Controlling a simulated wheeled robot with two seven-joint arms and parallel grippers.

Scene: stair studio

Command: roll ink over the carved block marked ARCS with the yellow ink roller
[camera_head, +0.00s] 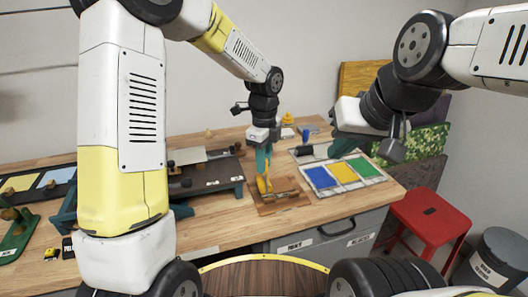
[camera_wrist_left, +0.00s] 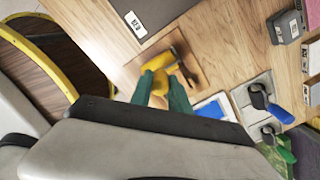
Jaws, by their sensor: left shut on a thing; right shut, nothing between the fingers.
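My left gripper (camera_head: 264,172) is shut on the yellow ink roller (camera_head: 264,186), with its teal fingers around the handle. The roller is over a brown square board (camera_head: 293,207) near the table's front edge; I cannot tell if it touches. No ARCS mark is readable on it. The left wrist view shows the roller (camera_wrist_left: 181,47) and the brown board (camera_wrist_left: 203,72) beyond the left fingertips (camera_wrist_left: 162,80). My right gripper (camera_head: 334,147) is shut and empty above the back of the ink tray. Its fingers are partly hidden by its own wrist.
The white ink tray (camera_head: 383,179) with blue, yellow and green patches lies right of the board. A dark flat bed (camera_head: 212,185) lies to the left. Drawers (camera_head: 325,238) are below the table edge. A red stool (camera_head: 430,217) and a grey bin (camera_head: 493,262) stand at right.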

